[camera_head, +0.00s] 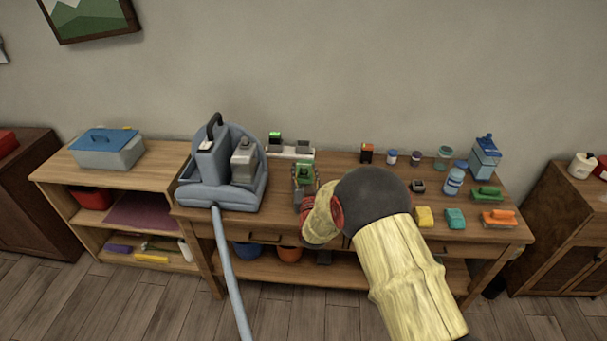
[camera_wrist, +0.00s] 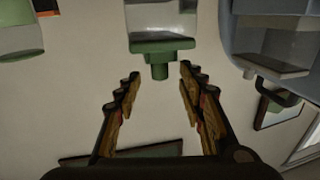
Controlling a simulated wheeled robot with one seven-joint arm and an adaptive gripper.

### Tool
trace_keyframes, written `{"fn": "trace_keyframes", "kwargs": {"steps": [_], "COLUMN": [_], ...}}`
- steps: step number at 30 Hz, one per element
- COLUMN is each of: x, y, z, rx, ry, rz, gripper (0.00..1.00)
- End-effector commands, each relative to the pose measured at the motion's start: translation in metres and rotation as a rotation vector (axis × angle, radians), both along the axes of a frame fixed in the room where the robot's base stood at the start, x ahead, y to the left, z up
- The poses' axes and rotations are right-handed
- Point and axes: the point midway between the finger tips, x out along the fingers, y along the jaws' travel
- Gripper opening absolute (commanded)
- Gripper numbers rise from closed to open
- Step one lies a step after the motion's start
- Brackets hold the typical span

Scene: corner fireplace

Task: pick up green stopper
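The green stopper (camera_wrist: 160,47) shows at the top middle of the wrist view, seated on a clear vessel (camera_wrist: 160,16). Its flange is wide and a narrow knob projects toward my gripper. My gripper (camera_wrist: 160,76) is open, with the knob's end near the gap between its fingertips; I see no finger closed on it. In the head view my gripper (camera_head: 305,182) is over the table's left-middle part, beside the blue-grey machine. Green shows at the fingers there, but I cannot tell stopper from fingers. My arm hides part of the table behind it.
A blue-grey machine (camera_head: 222,175) stands left of my gripper. A white stand (camera_head: 290,153) with a green-topped item (camera_head: 275,137) is behind. Small jars, a blue bottle (camera_head: 454,181) and sponges (camera_head: 455,218) are at right. Another green-ended vessel (camera_wrist: 20,50) shows in the wrist view.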

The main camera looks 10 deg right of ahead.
Motion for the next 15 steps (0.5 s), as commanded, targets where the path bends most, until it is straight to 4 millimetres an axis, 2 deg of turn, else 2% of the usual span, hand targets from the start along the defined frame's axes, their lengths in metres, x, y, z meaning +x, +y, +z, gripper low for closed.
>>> {"fn": "trace_keyframes", "kwargs": {"steps": [3, 6, 15], "x": [0.016, 0.024, 0.027], "y": [-0.002, -0.003, -0.003], "z": [-0.002, -0.002, 0.0], "rx": [0.0, 0.0, 0.0], "ry": [0.001, 0.002, 0.002], "rz": [-0.001, -0.001, 0.0], "gripper": [0.4, 0.4, 0.38]}}
